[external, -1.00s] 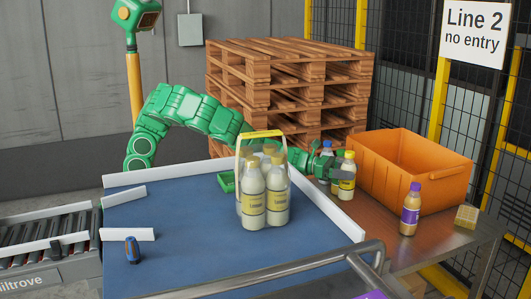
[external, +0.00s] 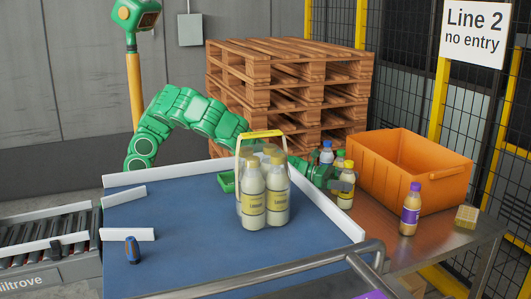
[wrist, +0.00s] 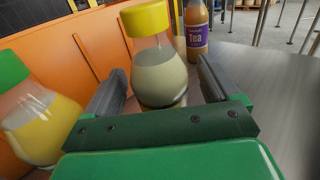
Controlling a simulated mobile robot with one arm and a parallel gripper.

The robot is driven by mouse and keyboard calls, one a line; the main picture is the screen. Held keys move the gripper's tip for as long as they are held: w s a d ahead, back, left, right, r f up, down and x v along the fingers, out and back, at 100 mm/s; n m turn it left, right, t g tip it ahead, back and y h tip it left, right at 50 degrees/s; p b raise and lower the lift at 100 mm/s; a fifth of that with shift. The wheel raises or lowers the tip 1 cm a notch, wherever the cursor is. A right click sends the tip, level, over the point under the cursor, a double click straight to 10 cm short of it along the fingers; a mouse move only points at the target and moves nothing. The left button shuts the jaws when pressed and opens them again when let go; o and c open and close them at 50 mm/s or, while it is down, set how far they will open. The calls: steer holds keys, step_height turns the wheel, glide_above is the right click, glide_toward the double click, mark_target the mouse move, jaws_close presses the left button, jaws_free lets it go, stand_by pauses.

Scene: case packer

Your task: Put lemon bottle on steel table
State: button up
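The lemon bottle, with a yellow cap and pale cloudy liquid, appears to stand upright on the steel table (external: 445,236), beside the orange crate. It shows in the external view (external: 346,190) and, close up, in the wrist view (wrist: 160,72). My gripper (external: 332,178) is low at the bottle's left side in the external view. In the wrist view my two grey fingers (wrist: 157,82) stand on either side of the bottle, with a gap at each side, so the gripper looks open. The bottle's base is hidden in the wrist view.
The orange crate (external: 440,190) is close behind. A purple-capped tea bottle (external: 410,210) and yellow block (external: 466,217) stand right. A carrier of bottles (external: 264,190) sits on the blue conveyor.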

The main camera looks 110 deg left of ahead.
steer(key=shift+r, duration=0.2)
steer(key=shift+s+r, duration=0.5)
steer(key=shift+r, duration=0.65)
steer(key=shift+s+r, duration=0.5)
steer(key=shift+r, duration=0.65)
steer(key=shift+s+r, duration=0.5)
steer(key=shift+r, duration=0.65)
